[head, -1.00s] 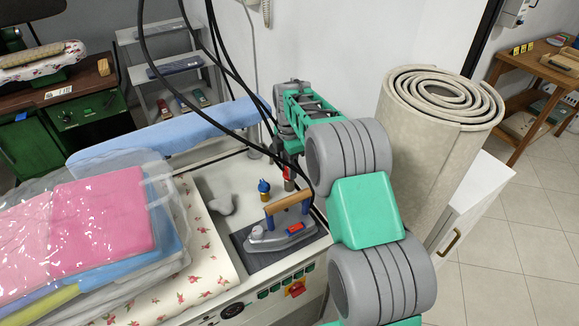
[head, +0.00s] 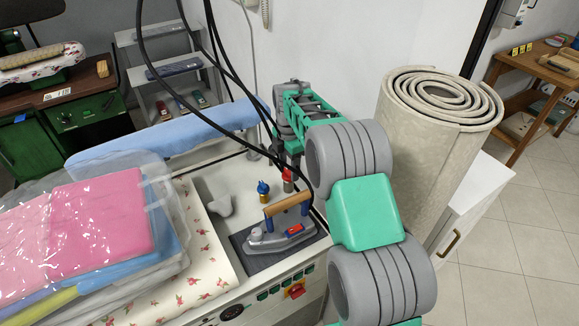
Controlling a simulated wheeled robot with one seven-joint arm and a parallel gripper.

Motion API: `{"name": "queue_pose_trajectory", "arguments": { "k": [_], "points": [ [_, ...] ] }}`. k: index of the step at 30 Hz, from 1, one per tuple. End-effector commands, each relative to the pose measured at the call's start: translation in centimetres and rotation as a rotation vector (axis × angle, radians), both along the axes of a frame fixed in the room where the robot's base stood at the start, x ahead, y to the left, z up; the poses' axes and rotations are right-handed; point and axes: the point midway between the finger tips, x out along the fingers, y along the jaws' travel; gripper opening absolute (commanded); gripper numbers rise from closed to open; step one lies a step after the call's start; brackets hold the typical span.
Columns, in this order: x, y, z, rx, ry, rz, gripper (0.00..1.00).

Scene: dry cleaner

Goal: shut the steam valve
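A small brass fitting with a blue top (head: 263,190) stands upright on the ironing table's pale top, behind the iron. A small red-topped fitting (head: 288,176) stands just right of it, directly below the end of my arm. I cannot tell from the picture which of the two is the steam valve, or how far either is turned. My gripper (head: 291,158) points down at the end of my green and grey arm, over or at the red fitting. Its fingers are too small and partly hidden, so neither their opening nor contact shows clearly.
A steam iron (head: 282,228) with a wooden handle rests on a dark pad in front of the fittings. Black hoses (head: 232,75) hang close to my arm. Bagged folded clothes (head: 95,235) lie left, and a rolled carpet (head: 425,150) stands right.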

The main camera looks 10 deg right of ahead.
Motion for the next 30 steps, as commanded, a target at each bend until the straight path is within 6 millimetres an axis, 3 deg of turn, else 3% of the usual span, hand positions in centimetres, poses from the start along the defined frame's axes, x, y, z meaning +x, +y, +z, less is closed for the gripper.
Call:
{"name": "queue_pose_trajectory", "arguments": {
  "k": [10,21,30],
  "points": [
    [-0.1,0.1,0.2,0.000,0.003,0.001,0.61],
    [0.0,0.1,6.7,0.001,0.001,0.002,0.61],
    [0.0,0.1,7.7,0.000,0.003,0.002,0.61]
  ]
}}
